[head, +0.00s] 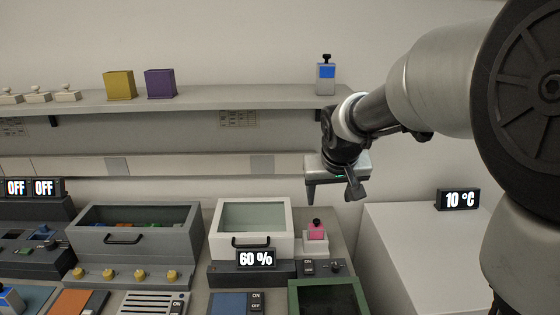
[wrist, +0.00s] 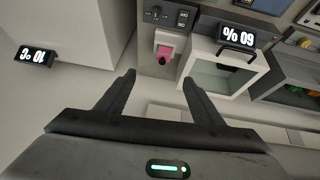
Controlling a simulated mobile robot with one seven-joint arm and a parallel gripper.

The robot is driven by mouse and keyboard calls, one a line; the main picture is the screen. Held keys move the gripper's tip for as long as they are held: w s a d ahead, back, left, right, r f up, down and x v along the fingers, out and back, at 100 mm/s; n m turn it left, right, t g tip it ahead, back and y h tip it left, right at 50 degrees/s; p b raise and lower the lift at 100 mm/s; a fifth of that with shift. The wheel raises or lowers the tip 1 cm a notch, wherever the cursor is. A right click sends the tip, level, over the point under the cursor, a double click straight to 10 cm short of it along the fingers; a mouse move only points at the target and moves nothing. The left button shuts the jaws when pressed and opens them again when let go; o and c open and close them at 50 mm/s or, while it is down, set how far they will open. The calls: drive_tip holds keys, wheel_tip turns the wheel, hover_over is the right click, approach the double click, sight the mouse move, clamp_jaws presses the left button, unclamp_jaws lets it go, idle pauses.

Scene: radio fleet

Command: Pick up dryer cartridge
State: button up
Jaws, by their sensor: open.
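Two cartridge-like blocks with black knobs are in view; I cannot tell which one the task means. One has a pink window (head: 316,233) and sits in a pale holder right of the box with the 60 % display; it also shows in the wrist view (wrist: 165,51). The other, grey with a blue window (head: 326,73), stands upright on the right end of the wall shelf. My gripper (head: 333,193) is open and empty, above and apart from the pink block. In the wrist view my fingertips (wrist: 159,77) straddle the line toward the pink block, which lies beyond them.
The lidded box (head: 281,248) with the 60 % display (head: 256,258) stands left of the pink block. The wall shelf (head: 220,102) runs above my gripper. A white cabinet (head: 400,250) with a 10 °C display (head: 458,199) stands right. A grey bin (head: 140,238) is farther left.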

drive_tip(key=b, duration=0.1)
approach(317, 224)
drive_tip(key=shift+y, duration=0.4)
drive_tip(key=x, duration=0.2)
drive_tip(key=b+x, duration=0.1)
drive_tip(key=x, duration=0.1)
drive_tip(key=d+x, duration=0.1)
drive_tip(key=x, duration=0.2)
drive_tip(key=shift+w+b, duration=0.15)
drive_tip(key=shift+b, duration=0.25)
drive_tip(key=shift+b+x, duration=0.3)
drive_tip(key=shift+x, duration=2.4)
drive_tip(key=shift+a, duration=0.15)
drive_tip(key=c, duration=1.2)
